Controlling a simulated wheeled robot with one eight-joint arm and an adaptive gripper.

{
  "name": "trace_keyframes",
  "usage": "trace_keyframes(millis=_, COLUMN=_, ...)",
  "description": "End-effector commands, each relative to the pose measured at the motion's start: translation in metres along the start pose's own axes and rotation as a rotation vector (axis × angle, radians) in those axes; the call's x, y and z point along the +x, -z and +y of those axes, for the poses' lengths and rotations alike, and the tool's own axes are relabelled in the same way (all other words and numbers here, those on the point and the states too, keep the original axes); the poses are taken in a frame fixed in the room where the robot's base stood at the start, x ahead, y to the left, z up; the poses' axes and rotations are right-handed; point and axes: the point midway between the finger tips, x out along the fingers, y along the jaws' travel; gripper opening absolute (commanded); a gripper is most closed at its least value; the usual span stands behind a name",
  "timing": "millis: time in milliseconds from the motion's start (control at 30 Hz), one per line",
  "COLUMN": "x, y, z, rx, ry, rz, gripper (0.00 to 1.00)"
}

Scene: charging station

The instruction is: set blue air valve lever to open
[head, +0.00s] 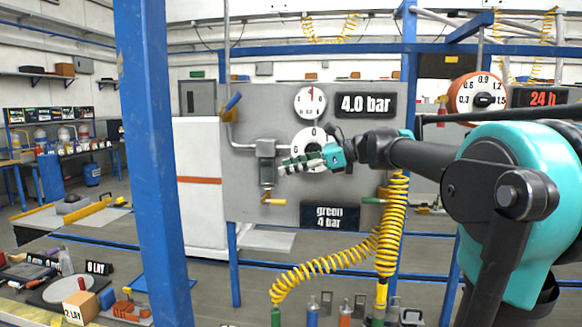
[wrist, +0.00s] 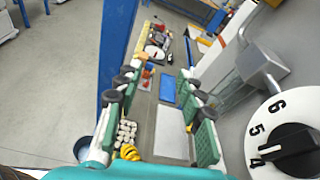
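The blue air valve lever (head: 233,101) is on the vertical pipe at the upper left of the grey panel (head: 260,205). It slants up to the right, at an angle to the pipe. I cannot make it out in the wrist view. My gripper (head: 287,166) is in front of the panel, below and to the right of the lever and well apart from it. It overlaps the grey filter unit (head: 267,150) and the white dial (head: 309,136) in the head view. In the wrist view my gripper (wrist: 158,82) has its two green-padded fingers wide apart with nothing between them.
A blue post (head: 155,160) stands left of the panel. A black-knobbed dial (wrist: 292,145) is close at the right of the wrist view. An orange-yellow lever (head: 273,201) is under the filter unit. A yellow coiled hose (head: 392,230) hangs at the right. A gauge (head: 311,102) sits above.

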Motion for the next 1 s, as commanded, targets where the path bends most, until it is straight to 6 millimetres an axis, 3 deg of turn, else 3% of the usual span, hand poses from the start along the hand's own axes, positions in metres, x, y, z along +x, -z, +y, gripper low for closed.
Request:
trace_keyframes(millis=100, x=0.0, y=0.0, z=0.0, rx=0.0, ry=0.0, rz=0.0, gripper=0.38)
trace_keyframes(millis=267, x=0.007, y=0.002, z=-0.003, rx=-0.005, ry=0.019, rz=0.011, gripper=0.2)
trace_keyframes(millis=433, x=0.042, y=0.014, z=-0.025, rx=-0.05, ry=0.152, rz=0.08, gripper=0.0)
trace_keyframes(millis=600, x=0.081, y=0.021, z=-0.056, rx=-0.148, ry=0.365, rz=0.162, gripper=0.0)
trace_keyframes(millis=733, x=0.101, y=0.015, z=-0.074, rx=-0.243, ry=0.537, rz=0.198, gripper=0.0)
trace_keyframes(millis=867, x=0.113, y=-0.003, z=-0.083, rx=-0.349, ry=0.71, rz=0.207, gripper=0.0)
trace_keyframes(millis=1000, x=0.117, y=-0.034, z=-0.082, rx=-0.466, ry=0.901, rz=0.179, gripper=0.0)
